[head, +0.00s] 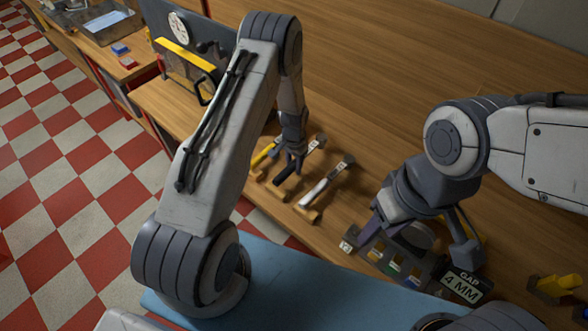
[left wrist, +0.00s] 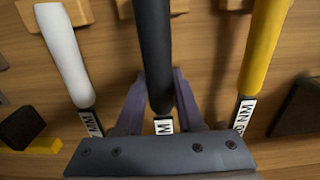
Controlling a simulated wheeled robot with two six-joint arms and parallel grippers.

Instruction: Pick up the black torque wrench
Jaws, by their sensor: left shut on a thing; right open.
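The black torque wrench (head: 281,181) lies between a yellow-handled wrench (head: 262,157) and a white-handled wrench (head: 318,189) on the wooden bench. My left gripper (head: 294,158) reaches down to it and is shut on it. In the left wrist view the black wrench (left wrist: 153,45) runs between the two fingers of my left gripper (left wrist: 157,95), with a white label close to the wrist. I cannot tell whether it is clear of its wooden rests. My right gripper (head: 418,228) is open, over a dark block marked "GAP 4 MM" (head: 420,262).
The white wrench (left wrist: 68,60) and yellow wrench (left wrist: 262,50) flank the black one closely. Wooden rests (head: 307,213) stand under the wrench ends. A yellow clamp-like part (head: 556,287) is at the right. The bench top (head: 400,60) behind is clear.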

